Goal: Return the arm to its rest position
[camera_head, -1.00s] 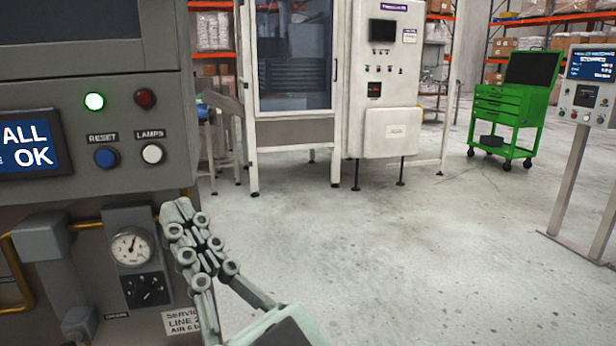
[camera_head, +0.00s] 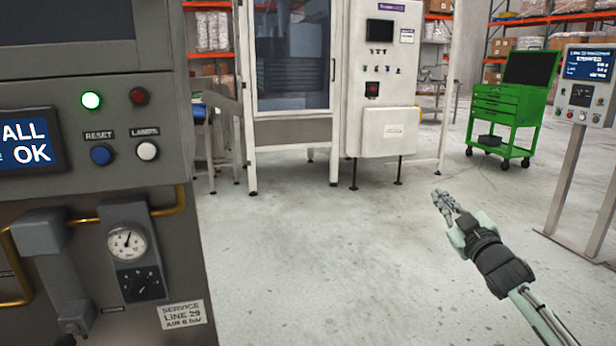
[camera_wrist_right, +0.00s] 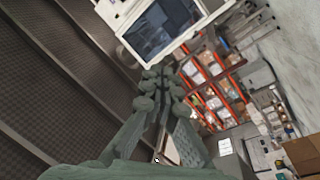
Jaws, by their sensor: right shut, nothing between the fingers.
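My right gripper (camera_head: 443,200) is at the right of the head view, over open floor and well away from the grey machine panel. Its fingers are shut with nothing between them. In the right wrist view the closed fingers (camera_wrist_right: 160,82) point up the picture. The grey panel (camera_head: 80,190) at the left carries a lit green lamp (camera_head: 91,100), a dark red button, a blue reset button (camera_head: 102,155), a white lamps button (camera_head: 148,151) and a screen (camera_head: 28,146) reading "ALL OK". My left gripper is not in view.
A white enclosed machine (camera_head: 388,80) stands at the back centre. A green tool cart (camera_head: 505,110) is behind and right of it. A pedestal console (camera_head: 585,90) stands at the right edge. The concrete floor (camera_head: 320,260) between is clear.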

